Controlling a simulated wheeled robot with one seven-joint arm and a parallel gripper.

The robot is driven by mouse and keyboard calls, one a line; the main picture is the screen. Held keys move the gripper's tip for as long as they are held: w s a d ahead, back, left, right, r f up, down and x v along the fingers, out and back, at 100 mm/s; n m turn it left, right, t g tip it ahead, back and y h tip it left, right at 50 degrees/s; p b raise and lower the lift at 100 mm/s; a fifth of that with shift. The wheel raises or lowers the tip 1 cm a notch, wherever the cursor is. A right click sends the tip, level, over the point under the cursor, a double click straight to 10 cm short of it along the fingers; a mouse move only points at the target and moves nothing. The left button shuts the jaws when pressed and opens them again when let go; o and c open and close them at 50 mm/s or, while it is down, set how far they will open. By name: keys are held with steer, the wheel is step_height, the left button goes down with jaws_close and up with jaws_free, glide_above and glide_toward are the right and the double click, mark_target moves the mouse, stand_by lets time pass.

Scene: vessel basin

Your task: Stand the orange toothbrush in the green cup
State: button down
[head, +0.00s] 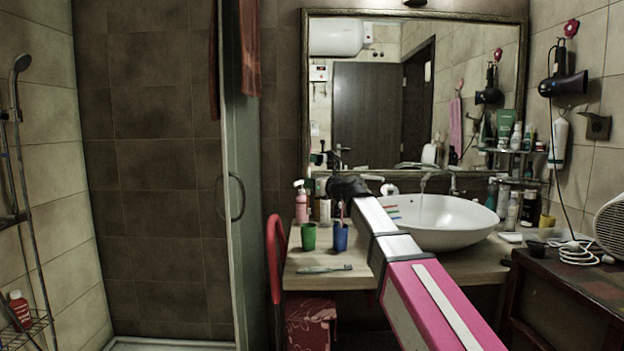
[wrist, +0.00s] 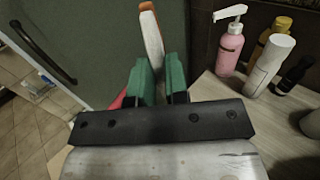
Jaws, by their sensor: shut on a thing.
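My gripper (wrist: 158,78) has green finger pads, shut on the orange toothbrush (wrist: 151,35). A white and orange part of it sticks out beyond the fingertips in the wrist view. In the head view my gripper's dark end is above the counter, up and right of the cups; the held toothbrush is not clear there. The green cup (head: 309,238) stands upright on the counter, left of the blue cup, apart from my gripper. It is not clearly visible in the wrist view, and its inside cannot be made out.
A blue cup (head: 340,239) with a thin pinkish thing above its rim stands close right of the green cup. A greenish brush (head: 325,269) lies in front. A pink pump bottle (head: 300,205) stands behind; the white basin (head: 438,222) is to the right. A red chair (head: 274,255) is left.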

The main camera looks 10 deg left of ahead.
step_height(320, 180, down, 9)
stand_by(1.1)
steer(key=c, duration=1.1)
jaws_free()
steer(key=shift+o, duration=0.2)
steer(key=v, duration=1)
steer(key=shift+s+d, duration=0.2)
steer(key=shift+d, duration=0.15)
